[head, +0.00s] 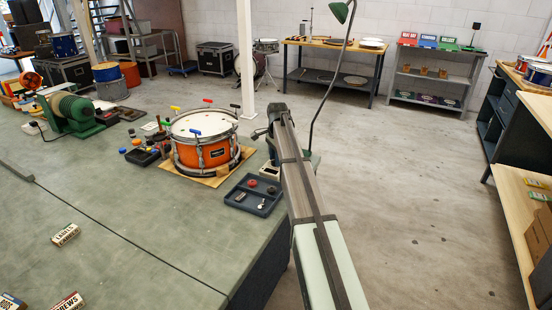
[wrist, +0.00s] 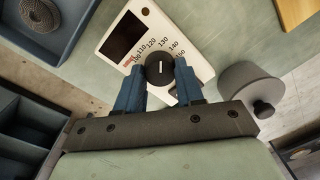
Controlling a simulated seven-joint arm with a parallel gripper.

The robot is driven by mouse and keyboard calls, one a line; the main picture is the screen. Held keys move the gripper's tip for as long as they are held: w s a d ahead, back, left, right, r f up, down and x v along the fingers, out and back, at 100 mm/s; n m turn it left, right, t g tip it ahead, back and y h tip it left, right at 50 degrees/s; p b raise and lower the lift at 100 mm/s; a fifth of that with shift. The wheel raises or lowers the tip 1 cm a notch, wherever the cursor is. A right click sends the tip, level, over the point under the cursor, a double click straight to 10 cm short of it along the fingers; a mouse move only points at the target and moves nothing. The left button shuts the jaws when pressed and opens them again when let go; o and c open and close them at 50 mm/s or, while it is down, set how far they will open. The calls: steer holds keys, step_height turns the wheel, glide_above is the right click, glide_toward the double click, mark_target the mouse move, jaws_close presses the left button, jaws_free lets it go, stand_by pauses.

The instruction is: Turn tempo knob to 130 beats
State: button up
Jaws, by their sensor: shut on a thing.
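The tempo knob (wrist: 160,69) is a round black dial with a short white pointer line, set on a white box (wrist: 123,20) with a dark display. Printed numbers run in an arc around its far side. The pointer is about upright in the wrist view, close to the 130 mark; I cannot tell whether it is exactly on it. My gripper (wrist: 160,80) has its two blue fingers on either side of the knob, shut on it. In the head view the white box (head: 271,172) shows partly beside the drum; the knob is not discernible there.
An orange drum (head: 204,152) stands on a wooden board to the left of the box. A dark tray (head: 240,207) with small parts lies in front. A grey cylindrical part (wrist: 249,88) is close to the right finger. The green bench top (head: 120,230) is largely clear at the front.

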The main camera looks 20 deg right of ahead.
steer(key=shift+m, duration=0.5)
steer(key=o, duration=0.8)
steer(key=shift+c, duration=0.2)
step_height(320, 180, up, 14)
steer(key=shift+s, duration=0.4)
steer(key=shift+d+f, duration=0.1)
steer(key=shift+d, duration=0.05)
